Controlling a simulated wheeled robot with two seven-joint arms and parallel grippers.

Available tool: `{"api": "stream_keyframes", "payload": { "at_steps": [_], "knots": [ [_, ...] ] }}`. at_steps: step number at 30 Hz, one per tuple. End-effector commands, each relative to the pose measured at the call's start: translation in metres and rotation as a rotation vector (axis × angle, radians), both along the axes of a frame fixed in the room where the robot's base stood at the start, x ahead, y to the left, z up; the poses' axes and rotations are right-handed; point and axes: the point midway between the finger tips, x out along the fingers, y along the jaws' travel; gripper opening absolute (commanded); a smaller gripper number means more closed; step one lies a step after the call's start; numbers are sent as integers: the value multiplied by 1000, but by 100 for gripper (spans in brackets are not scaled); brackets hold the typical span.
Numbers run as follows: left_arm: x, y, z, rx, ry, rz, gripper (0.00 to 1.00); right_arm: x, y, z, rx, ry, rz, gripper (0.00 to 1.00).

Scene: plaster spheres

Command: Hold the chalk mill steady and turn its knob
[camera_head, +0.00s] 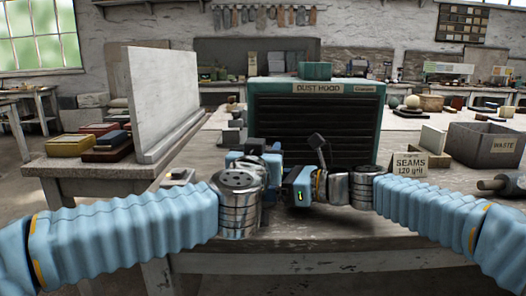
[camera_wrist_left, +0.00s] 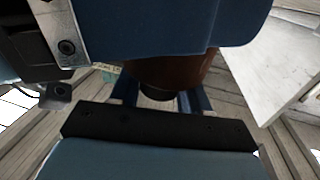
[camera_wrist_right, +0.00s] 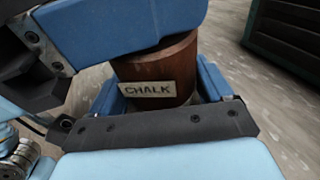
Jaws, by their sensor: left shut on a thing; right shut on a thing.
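The chalk mill (camera_wrist_right: 162,62) has a round brown wooden body with a "CHALK" label facing the right wrist camera. My right gripper (camera_head: 300,188) is shut on this body, its blue fingers on either side in the right wrist view. In the left wrist view the brown body (camera_wrist_left: 187,75) shows beyond a dark end piece, apparently the knob (camera_wrist_left: 156,94). My left gripper (camera_head: 266,160) is shut around that dark piece, and its grip is partly hidden. In the head view the grippers hide most of the mill.
The green dust hood (camera_head: 315,125) stands close behind the grippers. A pale upright board (camera_head: 160,100) is at left. A "SEAMS 120 grit" card (camera_head: 410,164) and a grey waste bin (camera_head: 487,146) are at right. The bench front (camera_head: 330,238) is clear.

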Motion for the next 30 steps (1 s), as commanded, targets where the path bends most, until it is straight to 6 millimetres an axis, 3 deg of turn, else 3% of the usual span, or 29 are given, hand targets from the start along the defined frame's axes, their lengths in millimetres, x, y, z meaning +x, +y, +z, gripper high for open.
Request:
{"api": "stream_keyframes", "payload": {
  "at_steps": [11,30],
  "knots": [
    [1,1,1,-1,-5,-109,16,0,0,1,1,0,1,49],
    [3,0,-4,-15,17,-610,16,-2,2,0,-1,0,7,49]
  ]
}}
